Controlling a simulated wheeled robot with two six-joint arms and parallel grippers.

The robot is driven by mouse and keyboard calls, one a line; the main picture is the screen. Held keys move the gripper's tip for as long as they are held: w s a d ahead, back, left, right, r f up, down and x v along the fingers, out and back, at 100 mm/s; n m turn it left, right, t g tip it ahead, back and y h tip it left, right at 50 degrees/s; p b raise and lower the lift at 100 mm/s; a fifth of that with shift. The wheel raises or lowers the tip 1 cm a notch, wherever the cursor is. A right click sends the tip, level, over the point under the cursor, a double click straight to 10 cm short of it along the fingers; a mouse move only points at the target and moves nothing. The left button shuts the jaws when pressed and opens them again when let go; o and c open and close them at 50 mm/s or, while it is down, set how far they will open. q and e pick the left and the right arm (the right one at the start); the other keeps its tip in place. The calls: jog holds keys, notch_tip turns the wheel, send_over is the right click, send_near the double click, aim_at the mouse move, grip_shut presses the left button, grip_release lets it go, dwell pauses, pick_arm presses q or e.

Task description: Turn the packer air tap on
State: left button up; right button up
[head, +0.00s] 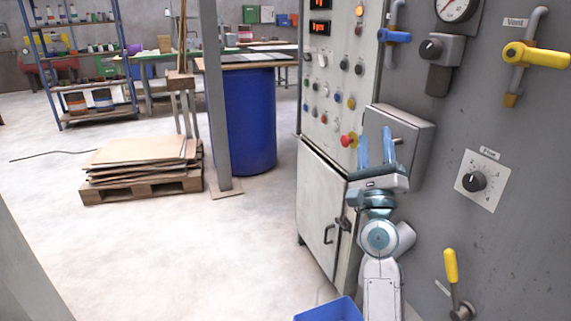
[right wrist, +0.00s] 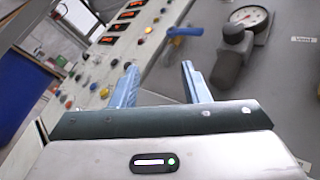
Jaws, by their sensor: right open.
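A tap with a blue handle (head: 394,36) sits on a pipe at the top of the grey panel, its handle lying roughly level; no label on it can be read. It also shows in the right wrist view (right wrist: 184,32), ahead of the fingers. My right gripper (head: 376,144) is open and empty, fingers pointing up, below the blue handle and apart from it. Its blue fingers also show in the right wrist view (right wrist: 158,76). A yellow-handled tap (head: 537,56) marked "Vent" is at the upper right. My left gripper is not in view.
A grey box (head: 415,150) juts out behind my right gripper, with a red emergency knob (head: 349,140) beside it. A regulator knob (head: 431,49) and gauge (head: 457,5) are right of the blue tap. A yellow lever (head: 450,266) and black dial (head: 474,181) are lower right.

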jog(key=w+d+r+m+g+h, duration=0.25)
jog(key=r+m+g+h, duration=0.45)
jog(key=m, duration=0.7)
jog(key=w+d+r+m+g+h, duration=0.2)
jog(key=d+r+m+g+h, duration=0.15)
jog(key=r+m+h, duration=0.6)
jog(key=m+g+y, duration=0.4)
jog(key=m+y, duration=0.2)
jog(key=m, duration=0.7)
send_near(398, 38)
jog(key=shift+n+h, duration=0.25)
jog(key=p+x, duration=0.9)
jog(key=p, duration=0.7)
jog(key=shift+w+d, duration=0.15)
jog(key=shift+w, duration=0.05)
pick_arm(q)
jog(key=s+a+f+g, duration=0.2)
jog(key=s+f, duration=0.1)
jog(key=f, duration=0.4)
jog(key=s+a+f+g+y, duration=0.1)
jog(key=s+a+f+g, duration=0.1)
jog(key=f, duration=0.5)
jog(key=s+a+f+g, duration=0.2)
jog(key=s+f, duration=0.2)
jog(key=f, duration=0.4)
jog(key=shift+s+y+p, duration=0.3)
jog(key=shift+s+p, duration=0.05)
pick_arm(e)
jog(key=shift+w+d, duration=0.45)
jog(key=shift+d, duration=0.05)
